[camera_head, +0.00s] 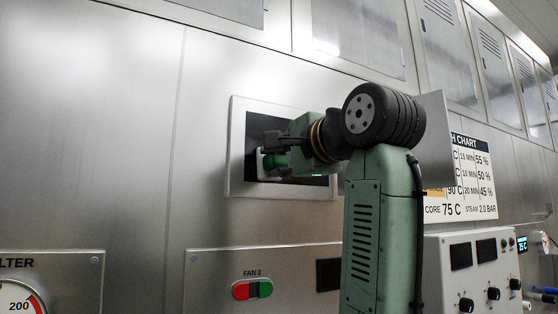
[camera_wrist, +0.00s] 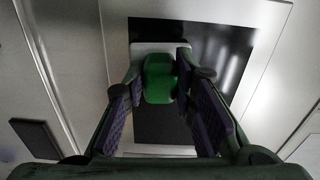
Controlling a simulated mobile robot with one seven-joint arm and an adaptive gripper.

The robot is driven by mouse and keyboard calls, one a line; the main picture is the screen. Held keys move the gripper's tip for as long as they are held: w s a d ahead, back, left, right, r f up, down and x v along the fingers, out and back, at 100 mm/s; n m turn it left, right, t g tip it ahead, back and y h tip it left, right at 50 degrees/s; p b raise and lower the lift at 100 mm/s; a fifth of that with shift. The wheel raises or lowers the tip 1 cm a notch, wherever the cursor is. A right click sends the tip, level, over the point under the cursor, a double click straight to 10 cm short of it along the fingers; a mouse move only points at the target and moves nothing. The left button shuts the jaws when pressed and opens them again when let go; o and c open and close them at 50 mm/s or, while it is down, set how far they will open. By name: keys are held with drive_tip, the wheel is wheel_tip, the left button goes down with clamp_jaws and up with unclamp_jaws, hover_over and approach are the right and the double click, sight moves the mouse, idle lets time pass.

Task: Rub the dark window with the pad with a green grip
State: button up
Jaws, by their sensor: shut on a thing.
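The dark window (camera_head: 257,128) is set in a pale metal frame in the steel wall. It also shows in the wrist view (camera_wrist: 225,52), filling the middle. My gripper (camera_head: 277,158) is in front of the window and shut on the green grip of the pad (camera_head: 268,161). In the wrist view my gripper's fingers (camera_wrist: 160,85) hold the green grip from both sides. The pad's pale plate (camera_wrist: 145,48) lies towards the window's upper left there. I cannot tell whether the pad touches the glass. My arm hides the window's right part in the head view.
A fan panel with red and green buttons (camera_head: 253,289) is below the window. A chart (camera_head: 474,180) and a control box with knobs (camera_head: 470,272) are at the right. A filter gauge (camera_head: 20,300) is at the lower left. The wall left of the window is bare.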

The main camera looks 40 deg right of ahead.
drive_tip(key=shift+b+v, duration=0.35)
drive_tip(key=shift+v, duration=2.35)
drive_tip(key=v, duration=0.3)
